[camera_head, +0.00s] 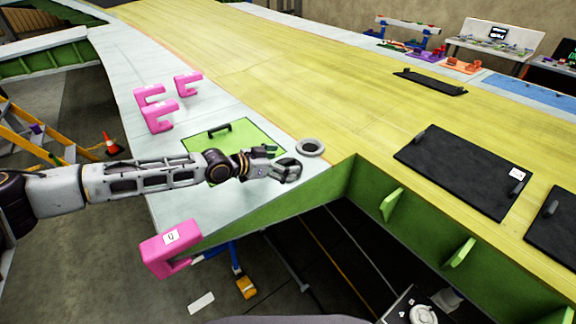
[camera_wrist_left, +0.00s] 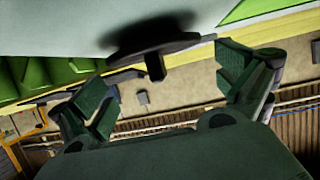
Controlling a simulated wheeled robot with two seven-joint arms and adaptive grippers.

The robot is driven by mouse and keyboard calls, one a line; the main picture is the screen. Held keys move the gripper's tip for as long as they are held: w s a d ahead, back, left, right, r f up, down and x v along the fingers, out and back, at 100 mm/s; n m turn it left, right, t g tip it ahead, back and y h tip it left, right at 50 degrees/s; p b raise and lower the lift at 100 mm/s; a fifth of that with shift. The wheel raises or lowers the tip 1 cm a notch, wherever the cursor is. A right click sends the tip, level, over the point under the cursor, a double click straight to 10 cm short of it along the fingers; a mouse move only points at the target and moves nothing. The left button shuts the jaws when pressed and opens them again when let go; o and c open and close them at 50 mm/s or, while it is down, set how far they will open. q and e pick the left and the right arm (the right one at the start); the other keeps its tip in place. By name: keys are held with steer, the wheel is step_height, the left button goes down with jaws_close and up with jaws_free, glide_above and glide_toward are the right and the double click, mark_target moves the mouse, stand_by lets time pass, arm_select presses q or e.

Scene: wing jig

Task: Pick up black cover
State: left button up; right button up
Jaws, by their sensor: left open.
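My left gripper (camera_head: 288,170) is open and empty above the pale wing edge, just beside a grey round ring-shaped piece (camera_head: 310,147). In the left wrist view a dark flat disc (camera_wrist_left: 185,45) with a short stem lies against the pale surface, between and beyond the open fingers (camera_wrist_left: 165,95); they do not appear to touch it. It looks like the same round piece. A large black rectangular cover (camera_head: 455,170) with handles and a white label lies on the yellow wing, right of the gripper. A second black cover (camera_head: 548,240) is cut off at the right edge. My right gripper does not show.
A green panel (camera_head: 225,135) with a black handle lies behind my left arm. Pink brackets (camera_head: 160,115) stand along the wing's left edge, and another pink bracket (camera_head: 170,248) is nearer. An open green-walled bay (camera_head: 400,235) lies in front. A small black panel (camera_head: 430,82) lies farther back.

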mark_target(288, 160)
arm_select(q)
steer(key=shift+x, duration=0.95)
steer(key=c, duration=0.8)
steer(key=shift+r, duration=0.1)
steer(key=shift+r, duration=0.55)
step_height(288, 160, up, 8)
steer(key=shift+f+b, duration=0.25)
steer(key=shift+b, duration=0.35)
steer(key=shift+r, duration=0.6)
